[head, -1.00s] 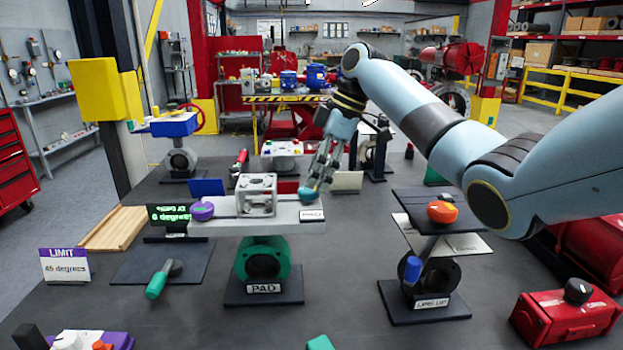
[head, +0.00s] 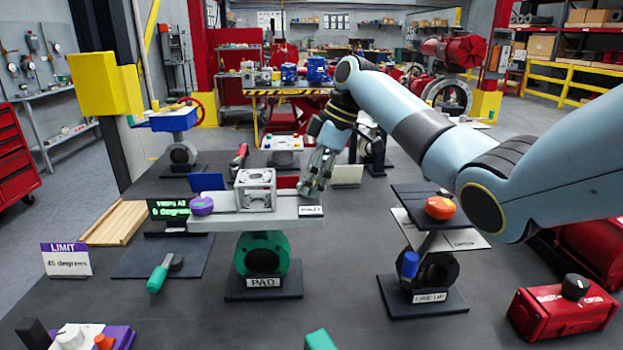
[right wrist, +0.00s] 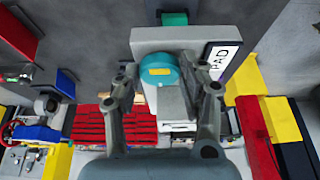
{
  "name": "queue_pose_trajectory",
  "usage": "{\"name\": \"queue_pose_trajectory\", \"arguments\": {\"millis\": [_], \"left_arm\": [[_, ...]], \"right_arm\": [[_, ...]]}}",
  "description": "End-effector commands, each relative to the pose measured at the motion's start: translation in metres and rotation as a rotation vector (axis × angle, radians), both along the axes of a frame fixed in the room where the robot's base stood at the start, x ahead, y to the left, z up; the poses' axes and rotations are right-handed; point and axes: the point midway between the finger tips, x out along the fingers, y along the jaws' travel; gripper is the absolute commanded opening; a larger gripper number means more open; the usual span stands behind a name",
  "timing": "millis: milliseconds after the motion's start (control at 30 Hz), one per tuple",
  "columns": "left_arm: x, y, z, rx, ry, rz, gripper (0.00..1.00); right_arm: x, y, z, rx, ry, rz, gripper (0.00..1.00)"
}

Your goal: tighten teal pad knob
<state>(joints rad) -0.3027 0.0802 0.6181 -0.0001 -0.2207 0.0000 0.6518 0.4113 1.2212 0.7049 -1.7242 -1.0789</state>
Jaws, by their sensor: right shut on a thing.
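The teal pad knob (right wrist: 155,70), with a yellow mark on its face, shows between the fingers of my right gripper (right wrist: 162,78) in the right wrist view. It sits on the end of the pale grey bar (head: 270,220), beside the PAD label (right wrist: 222,62). The bar stands over a teal valve body with a PAD plate (head: 263,282). My left gripper is not in view.
A purple knob (head: 202,206) and a grey open bracket (head: 256,190) are on the same bar. A green-lettered display (head: 170,209) stands at its left. An orange knob (head: 440,208) on a second stand is to the right. A teal-handled tool (head: 158,277) lies front left.

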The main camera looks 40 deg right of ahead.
Motion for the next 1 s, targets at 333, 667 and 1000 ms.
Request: {"name": "queue_pose_trajectory", "arguments": {"millis": [333, 667, 1000], "left_arm": [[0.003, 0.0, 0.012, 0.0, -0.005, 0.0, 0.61], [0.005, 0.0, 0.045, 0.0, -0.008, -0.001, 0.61], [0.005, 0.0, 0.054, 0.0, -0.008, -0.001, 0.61]], "right_arm": [[-0.001, 0.001, 0.003, 0.0, 0.0, -0.058, 0.1], [-0.002, 0.003, 0.004, 0.002, 0.0, -0.296, 0.1], [-0.002, 0.005, 0.001, 0.003, -0.004, -0.62, 0.1]]}}
